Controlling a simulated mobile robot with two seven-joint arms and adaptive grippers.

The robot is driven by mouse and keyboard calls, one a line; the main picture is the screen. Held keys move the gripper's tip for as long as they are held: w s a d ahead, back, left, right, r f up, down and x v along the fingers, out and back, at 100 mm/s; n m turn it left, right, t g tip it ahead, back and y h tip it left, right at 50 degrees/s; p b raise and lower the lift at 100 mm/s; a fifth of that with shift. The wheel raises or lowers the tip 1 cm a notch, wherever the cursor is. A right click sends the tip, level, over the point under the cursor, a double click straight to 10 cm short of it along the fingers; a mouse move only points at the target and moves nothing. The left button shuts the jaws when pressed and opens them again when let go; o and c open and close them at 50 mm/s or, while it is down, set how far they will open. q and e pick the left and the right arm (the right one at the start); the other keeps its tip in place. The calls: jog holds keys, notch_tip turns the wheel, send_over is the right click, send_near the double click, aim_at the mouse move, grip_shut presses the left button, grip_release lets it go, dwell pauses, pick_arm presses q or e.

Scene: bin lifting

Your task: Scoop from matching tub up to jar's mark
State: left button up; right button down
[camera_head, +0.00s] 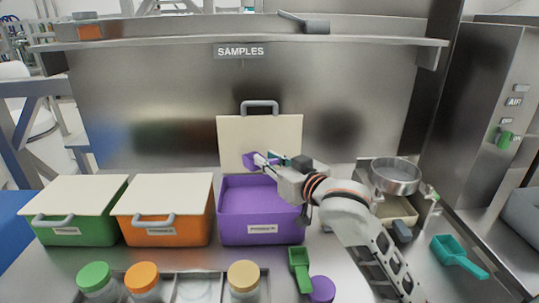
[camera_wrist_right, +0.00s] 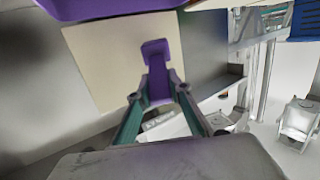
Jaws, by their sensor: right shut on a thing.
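My right gripper (camera_head: 275,161) is shut on a purple scoop (camera_head: 250,160) and holds it above the purple tub (camera_head: 262,238). The tub is open, its cream lid (camera_head: 259,135) standing up behind it, with a level purple fill inside. The right wrist view shows the scoop (camera_wrist_right: 156,70) between my fingers, in front of the lid (camera_wrist_right: 105,65); whether it holds anything is unclear. A clear jar (camera_head: 196,288), seemingly open, sits in the rack at the front. A purple cap (camera_head: 322,289) lies right of the rack. My left gripper is not in view.
A green tub (camera_head: 65,236) and an orange tub (camera_head: 165,235) stand closed at left. Jars with green (camera_head: 94,276), orange (camera_head: 142,276) and tan (camera_head: 244,275) caps stand in front. A green scoop (camera_head: 300,268) and teal scoop (camera_head: 460,255) lie on the bench. A round metal pan (camera_head: 396,177) stands right.

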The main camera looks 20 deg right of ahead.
jog(key=g+p, duration=0.1)
jog(key=p, duration=0.2)
jog(key=shift+w+r, duration=0.1)
jog(key=shift+w, duration=0.1)
jog(key=shift+r+g+p, duration=0.1)
jog(key=shift+g+p, duration=0.2)
jog(key=shift+p, duration=0.25)
jog(key=shift+w+h+p, duration=0.1)
jog(key=shift+h+p, duration=0.2)
jog(key=shift+p, duration=0.15)
jog(key=shift+w+a+f+g+p, duration=0.1)
jog(key=shift+f+g+p, duration=0.45)
jog(key=shift+f, duration=1)
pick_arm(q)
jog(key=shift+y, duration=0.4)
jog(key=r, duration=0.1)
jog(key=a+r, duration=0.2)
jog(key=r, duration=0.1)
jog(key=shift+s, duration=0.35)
pick_arm(e)
notch_tip(320, 180, down, 9)
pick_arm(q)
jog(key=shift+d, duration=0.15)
